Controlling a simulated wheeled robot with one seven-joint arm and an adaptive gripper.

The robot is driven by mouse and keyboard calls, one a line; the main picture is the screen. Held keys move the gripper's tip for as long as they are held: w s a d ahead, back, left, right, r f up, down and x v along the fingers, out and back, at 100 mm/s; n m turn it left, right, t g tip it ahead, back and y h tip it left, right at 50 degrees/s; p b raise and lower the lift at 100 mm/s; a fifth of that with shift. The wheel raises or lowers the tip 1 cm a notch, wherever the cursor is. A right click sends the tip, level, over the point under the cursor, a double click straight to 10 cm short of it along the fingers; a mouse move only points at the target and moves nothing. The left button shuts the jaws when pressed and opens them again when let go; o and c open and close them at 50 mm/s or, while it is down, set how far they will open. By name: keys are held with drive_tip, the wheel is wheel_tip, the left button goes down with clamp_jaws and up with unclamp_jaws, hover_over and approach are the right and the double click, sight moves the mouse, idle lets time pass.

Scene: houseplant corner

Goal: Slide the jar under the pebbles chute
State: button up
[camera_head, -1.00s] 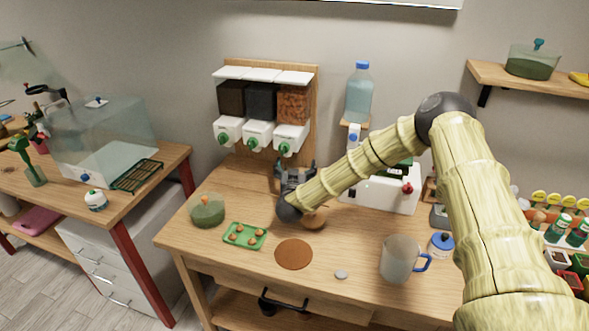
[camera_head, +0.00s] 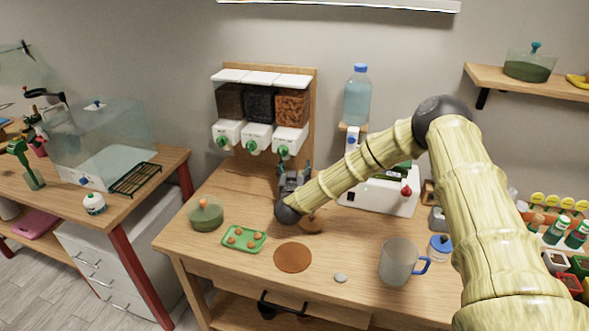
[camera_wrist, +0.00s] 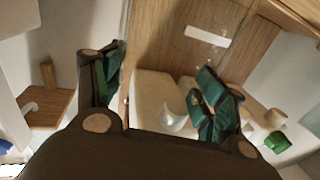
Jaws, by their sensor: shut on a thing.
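My gripper (camera_head: 292,172) is low over the table, just in front of the dispenser, below its right chute. The wrist view shows its green-padded fingers (camera_wrist: 160,90) shut on a pale, see-through thing (camera_wrist: 150,88), which I take for the jar; its outline is unclear. In the head view my gripper and arm hide the jar. The dispenser has three hoppers; the right one holds orange-brown pebbles (camera_head: 292,107). Its white chute (camera_head: 291,138) has a green knob (camera_head: 283,151). I cannot tell whether the jar is directly under it.
A green-filled glass bowl (camera_head: 207,217) and a green tray (camera_head: 244,239) stand front left. A brown disc (camera_head: 292,257) lies in front. A white machine (camera_head: 383,193) and water bottle (camera_head: 357,97) are right of the dispenser; a glass mug (camera_head: 398,262) is front right.

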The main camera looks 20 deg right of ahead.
sight(285, 166)
drive_tip(key=shift+w+a+b, duration=0.15)
drive_tip(key=shift+w+a, duration=0.35)
drive_tip(key=shift+a, duration=0.3)
drive_tip(key=shift+w+a+b, duration=0.15)
drive_tip(key=shift+w+a, duration=0.35)
drive_tip(key=shift+a, duration=0.25)
drive_tip(key=shift+d, duration=0.1)
drive_tip(key=o, duration=1.4)
drive_tip(key=shift+d, duration=0.1)
drive_tip(key=shift+s, duration=0.1)
drive_tip(key=v, duration=1.2)
